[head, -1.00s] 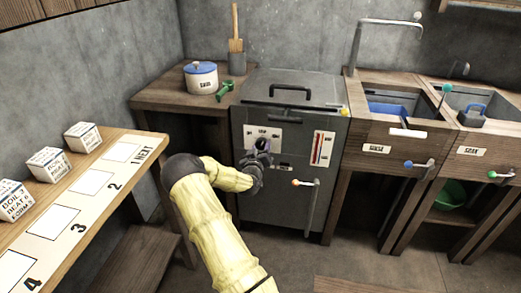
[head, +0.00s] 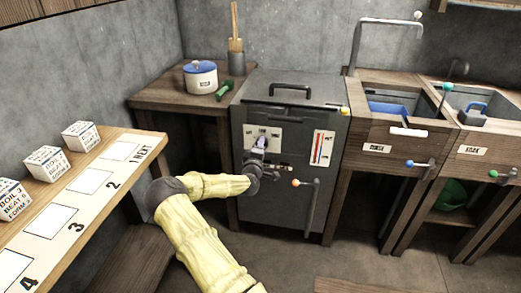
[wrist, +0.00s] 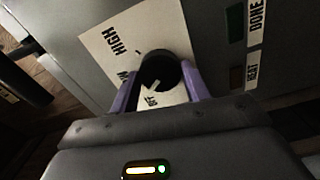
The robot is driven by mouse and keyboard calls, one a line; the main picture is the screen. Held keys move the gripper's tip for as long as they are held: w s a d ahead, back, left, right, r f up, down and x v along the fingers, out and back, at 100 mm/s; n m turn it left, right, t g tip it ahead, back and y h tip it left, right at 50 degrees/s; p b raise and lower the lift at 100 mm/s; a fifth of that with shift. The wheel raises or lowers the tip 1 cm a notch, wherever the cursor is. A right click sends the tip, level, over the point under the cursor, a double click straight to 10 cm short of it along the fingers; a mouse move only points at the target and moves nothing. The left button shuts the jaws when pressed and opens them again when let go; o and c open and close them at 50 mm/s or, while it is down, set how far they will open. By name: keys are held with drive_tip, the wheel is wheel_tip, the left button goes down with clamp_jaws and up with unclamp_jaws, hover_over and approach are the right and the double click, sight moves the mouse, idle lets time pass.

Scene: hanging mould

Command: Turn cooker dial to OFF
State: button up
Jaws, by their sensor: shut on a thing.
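The cooker (head: 285,205) is a grey metal box in the middle of the head view. Its black round dial (wrist: 160,68) sits on a white label plate (wrist: 105,42) reading HIGH, a partly hidden word, and what looks like OFF. The dial's pale pointer mark is at its lower edge, towards the partly covered OFF lettering (wrist: 152,99). My gripper (wrist: 161,85) has its purple fingers on either side of the dial and is shut on it.
Right of the dial are a red-marked gauge (head: 321,148) and an orange-tipped lever (head: 308,200). A wooden side table (head: 155,100) with a blue-lidded pot (head: 201,78) stands left. Sinks are at right. A numbered shelf (head: 60,215) with several white boxes lies left of my arm.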

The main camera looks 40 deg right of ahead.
drive_tip(key=n, duration=0.4)
drive_tip(key=shift+f+n+b, duration=0.1)
drive_tip(key=shift+n+b, duration=0.3)
drive_tip(key=o, duration=1)
drive_tip(key=shift+a, duration=0.1)
drive_tip(key=p+v, duration=0.3)
drive_tip(key=v, duration=1.4)
drive_tip(key=shift+s, duration=0.2)
